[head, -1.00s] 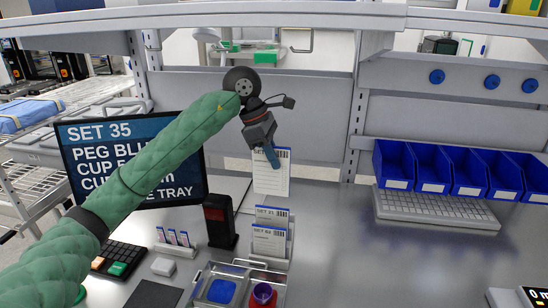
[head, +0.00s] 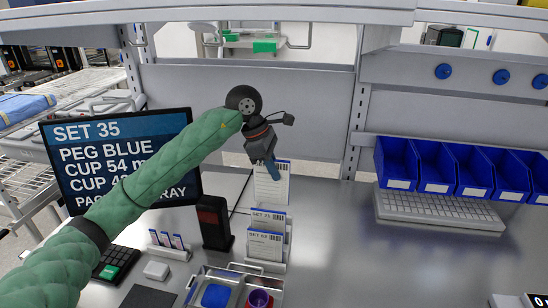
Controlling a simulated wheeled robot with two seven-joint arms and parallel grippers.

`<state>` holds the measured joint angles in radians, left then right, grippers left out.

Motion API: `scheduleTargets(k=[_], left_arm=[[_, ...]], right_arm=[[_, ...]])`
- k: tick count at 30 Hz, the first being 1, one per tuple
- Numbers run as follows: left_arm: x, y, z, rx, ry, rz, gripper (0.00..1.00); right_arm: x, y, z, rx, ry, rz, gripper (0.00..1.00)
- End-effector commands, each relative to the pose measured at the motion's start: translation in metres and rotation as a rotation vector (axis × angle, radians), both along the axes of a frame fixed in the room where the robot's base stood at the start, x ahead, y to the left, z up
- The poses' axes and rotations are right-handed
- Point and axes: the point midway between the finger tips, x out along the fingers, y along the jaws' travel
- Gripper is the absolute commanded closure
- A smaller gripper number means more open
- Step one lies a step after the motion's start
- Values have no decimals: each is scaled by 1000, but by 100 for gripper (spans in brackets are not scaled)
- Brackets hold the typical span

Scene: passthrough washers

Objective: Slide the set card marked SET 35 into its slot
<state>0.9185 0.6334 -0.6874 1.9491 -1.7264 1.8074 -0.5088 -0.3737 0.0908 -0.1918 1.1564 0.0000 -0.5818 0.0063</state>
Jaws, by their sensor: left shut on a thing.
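My left gripper (head: 271,172) is shut on the top of a white set card (head: 272,190), which hangs upright. Its print is too small to read; it has a blue band and a barcode at the top. A stepped card rack (head: 266,267) stands on the bench below it. The rack holds a card that seems to read SET 71 (head: 267,222) and one that seems to read SET 62 (head: 264,246). The held card's lower edge is just behind and above the rear card; I cannot tell whether it has entered a slot. My right gripper is not in view.
A screen (head: 120,160) reading SET 35 stands at the left. A black and red device (head: 213,223) stands left of the rack. A tray (head: 236,280) with blue and purple items lies in front. Blue bins (head: 435,168) and a keyboard (head: 440,210) are at the right; the bench between is clear.

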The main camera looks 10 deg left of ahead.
Motion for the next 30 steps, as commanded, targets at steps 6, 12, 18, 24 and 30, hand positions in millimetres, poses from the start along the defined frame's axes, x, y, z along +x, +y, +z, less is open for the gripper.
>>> scheduleTargets(k=[6,12,18,24,30], left_arm=[[0,0,-10,-1,-1,0,100],[0,0,-17,-1,-1,0,100],[0,0,-31,-2,0,0,100],[0,0,-46,-1,-1,0,100],[0,0,-55,-1,-1,0,100]], right_arm=[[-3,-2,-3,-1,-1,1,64],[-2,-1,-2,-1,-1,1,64],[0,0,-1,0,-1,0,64],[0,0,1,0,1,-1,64],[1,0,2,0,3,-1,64]])
